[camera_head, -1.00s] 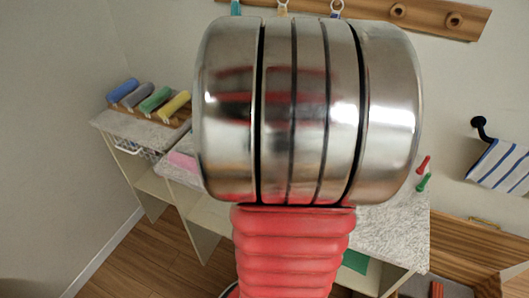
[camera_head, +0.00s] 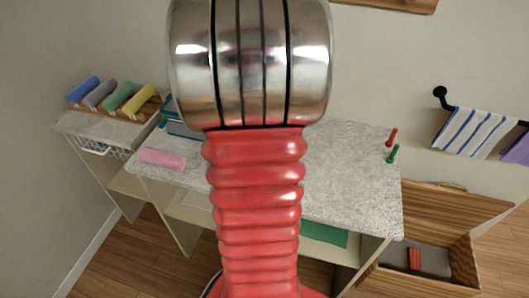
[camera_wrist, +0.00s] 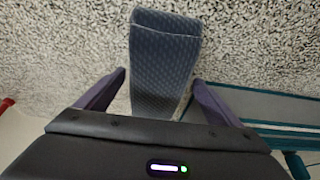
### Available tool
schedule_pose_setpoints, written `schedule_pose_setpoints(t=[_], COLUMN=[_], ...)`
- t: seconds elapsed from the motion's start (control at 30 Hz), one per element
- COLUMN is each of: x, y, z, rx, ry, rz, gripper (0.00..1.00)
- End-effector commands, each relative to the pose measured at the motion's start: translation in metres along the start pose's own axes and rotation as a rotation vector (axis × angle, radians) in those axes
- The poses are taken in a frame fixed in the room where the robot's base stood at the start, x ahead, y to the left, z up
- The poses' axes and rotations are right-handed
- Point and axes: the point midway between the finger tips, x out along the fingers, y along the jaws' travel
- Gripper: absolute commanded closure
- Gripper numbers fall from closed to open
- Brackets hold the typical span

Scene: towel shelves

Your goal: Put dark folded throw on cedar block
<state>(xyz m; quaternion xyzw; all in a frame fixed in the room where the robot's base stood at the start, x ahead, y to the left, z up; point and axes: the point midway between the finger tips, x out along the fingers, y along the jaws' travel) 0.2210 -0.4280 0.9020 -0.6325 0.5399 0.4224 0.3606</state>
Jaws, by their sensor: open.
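The dark folded throw (camera_wrist: 163,60) lies on the speckled counter in the wrist view, a long grey-blue quilted piece with a paler band near its far end. My gripper (camera_wrist: 160,78) is open, with one purple finger to each side of the throw's near end. Its near edge reaches down toward the gripper body, and I cannot tell whether the fingers touch it. In the head view my arm hides the throw and the gripper. I cannot make out a cedar block in either view.
The counter (camera_head: 345,185) holds a pink roll (camera_head: 163,159) and red (camera_head: 391,137) and green (camera_head: 392,154) pegs. Coloured rolls lie on a wooden rack at left. An open wooden chest (camera_head: 455,205) stands at right, below a striped towel (camera_head: 475,132). A teal-edged item (camera_wrist: 275,105) lies right of the throw.

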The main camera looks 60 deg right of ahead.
Motion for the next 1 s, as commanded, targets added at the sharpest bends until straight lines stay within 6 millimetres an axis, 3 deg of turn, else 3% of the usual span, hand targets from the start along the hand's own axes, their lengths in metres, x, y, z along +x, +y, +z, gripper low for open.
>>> schedule_pose_setpoints(t=[0.57,1.0], x=[0.0020,0.0020], y=[0.0000,0.0001], z=[0.0002,0.0002], rx=[0.000,0.000], ry=[0.000,0.000], rz=[0.000,0.000], gripper=[0.12,0.42])
